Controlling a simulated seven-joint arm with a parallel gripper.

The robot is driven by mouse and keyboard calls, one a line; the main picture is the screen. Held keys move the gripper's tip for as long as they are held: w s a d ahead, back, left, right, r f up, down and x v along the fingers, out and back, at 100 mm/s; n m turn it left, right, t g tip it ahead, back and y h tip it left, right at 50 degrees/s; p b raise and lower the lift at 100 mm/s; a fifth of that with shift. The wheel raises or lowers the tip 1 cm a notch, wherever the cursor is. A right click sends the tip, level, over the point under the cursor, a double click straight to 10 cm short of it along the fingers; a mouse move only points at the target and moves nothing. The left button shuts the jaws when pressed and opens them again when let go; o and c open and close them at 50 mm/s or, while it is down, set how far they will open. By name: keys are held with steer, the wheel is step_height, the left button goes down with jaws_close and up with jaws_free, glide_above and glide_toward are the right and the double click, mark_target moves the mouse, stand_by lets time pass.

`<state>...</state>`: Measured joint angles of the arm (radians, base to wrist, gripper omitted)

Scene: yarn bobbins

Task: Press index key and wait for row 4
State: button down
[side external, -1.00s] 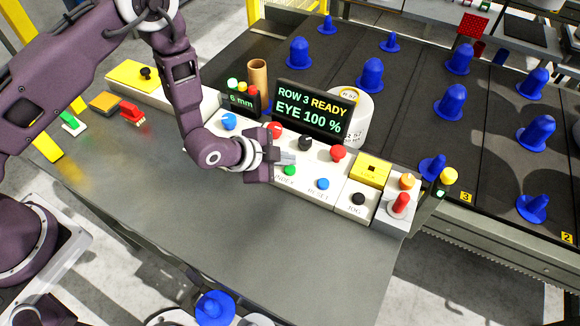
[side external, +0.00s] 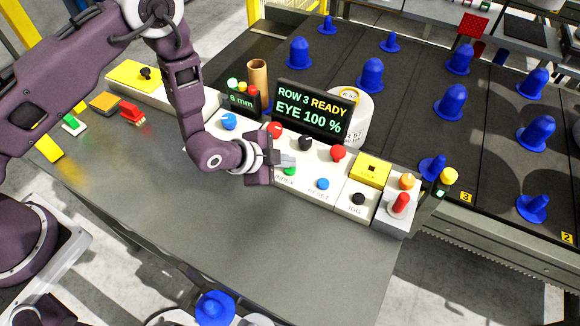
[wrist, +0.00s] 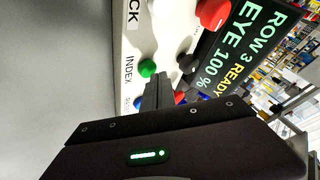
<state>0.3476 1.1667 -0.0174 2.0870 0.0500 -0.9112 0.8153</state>
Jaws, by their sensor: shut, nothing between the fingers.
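The green INDEX key (side external: 290,171) sits on the white control panel (side external: 312,183), left of the blue RESET key (side external: 322,184). In the wrist view the green key (wrist: 147,68) shows beside the INDEX label, just beyond my fingertips. My gripper (side external: 288,160) is shut and empty, its tips over the panel close to the green key; I cannot tell whether they touch it. It also shows in the wrist view (wrist: 158,88). The display (side external: 313,109) reads "ROW 3 READY" and "EYE 100 %".
Red knobs (side external: 338,153) and a black knob (side external: 305,143) stand close behind the key. A yellow box (side external: 370,170), a black JOG key (side external: 358,199) and a red switch (side external: 400,203) are to the right. Blue pegs (side external: 372,75) stand on the dark belt behind. The grey tabletop (side external: 220,230) in front is clear.

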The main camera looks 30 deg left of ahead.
mark_target(286, 170)
steer(key=shift+f, duration=0.5)
stand_by(0.6)
steer(key=shift+r, duration=0.95)
steer(key=shift+r, duration=0.1)
steer(key=shift+r, duration=2.4)
stand_by(2.0)
